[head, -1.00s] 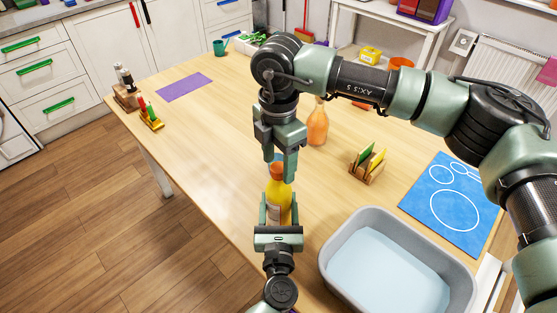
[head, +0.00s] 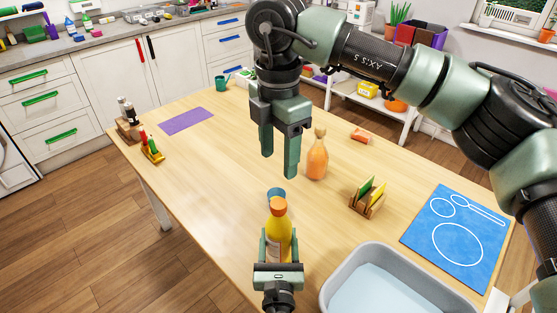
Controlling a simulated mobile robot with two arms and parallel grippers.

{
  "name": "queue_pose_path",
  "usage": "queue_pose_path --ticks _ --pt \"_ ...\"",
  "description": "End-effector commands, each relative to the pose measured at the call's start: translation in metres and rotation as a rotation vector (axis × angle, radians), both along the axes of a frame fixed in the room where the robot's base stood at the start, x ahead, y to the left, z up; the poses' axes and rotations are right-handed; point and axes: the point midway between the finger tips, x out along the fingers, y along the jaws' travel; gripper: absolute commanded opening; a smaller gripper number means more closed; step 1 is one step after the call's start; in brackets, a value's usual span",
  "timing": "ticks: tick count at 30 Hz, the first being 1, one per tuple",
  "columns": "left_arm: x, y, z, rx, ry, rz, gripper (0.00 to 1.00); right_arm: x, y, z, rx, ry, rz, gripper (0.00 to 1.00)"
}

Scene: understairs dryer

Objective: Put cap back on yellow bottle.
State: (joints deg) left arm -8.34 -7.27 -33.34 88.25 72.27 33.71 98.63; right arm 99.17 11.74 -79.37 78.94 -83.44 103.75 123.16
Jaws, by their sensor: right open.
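The yellow bottle (head: 279,226) stands upright near the front of the table in the head view. An orange cap (head: 278,206) sits on its top and looks level. My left gripper (head: 278,240) is shut around the bottle's body, one finger on each side. My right gripper (head: 279,165) is open and empty, above and behind the cap, and does not touch it. The bottle's lower part is hidden by my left gripper.
A blue cup (head: 276,194) stands just behind the yellow bottle. An orange bottle (head: 317,158) and a wooden rack (head: 367,199) stand to the right. A grey basin (head: 453,291) is at front right, by a blue mat (head: 446,240). The table's left middle is clear.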

Motion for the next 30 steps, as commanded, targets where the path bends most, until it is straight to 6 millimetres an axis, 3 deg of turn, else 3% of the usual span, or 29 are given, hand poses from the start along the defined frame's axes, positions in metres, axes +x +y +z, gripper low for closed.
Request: queue_pose_path --ticks 4,5,7,8,19,30 --pt "0.000 0.000 -0.001 0.000 0.001 0.000 0.00 0.000 0.000 0.000 0.000 0.000 0.000 0.56" --pt "0.000 0.000 -0.001 0.000 0.001 0.000 0.59 0.000 0.000 0.000 0.000 0.000 0.000 0.56" --pt "0.000 0.000 0.000 0.000 0.001 0.000 0.79 0.000 0.000 0.000 0.000 0.000 0.000 0.56" --pt "0.000 0.000 0.000 0.000 0.001 0.000 0.82 0.000 0.000 -0.001 0.000 0.000 0.000 0.56" --pt "-0.005 0.000 -0.001 0.000 0.001 0.000 0.82 0.000 0.000 -0.002 0.000 0.000 0.000 0.56" --pt "-0.062 0.000 -0.003 0.000 0.003 0.000 0.82 0.000 0.000 -0.017 0.000 0.000 0.000 0.56"
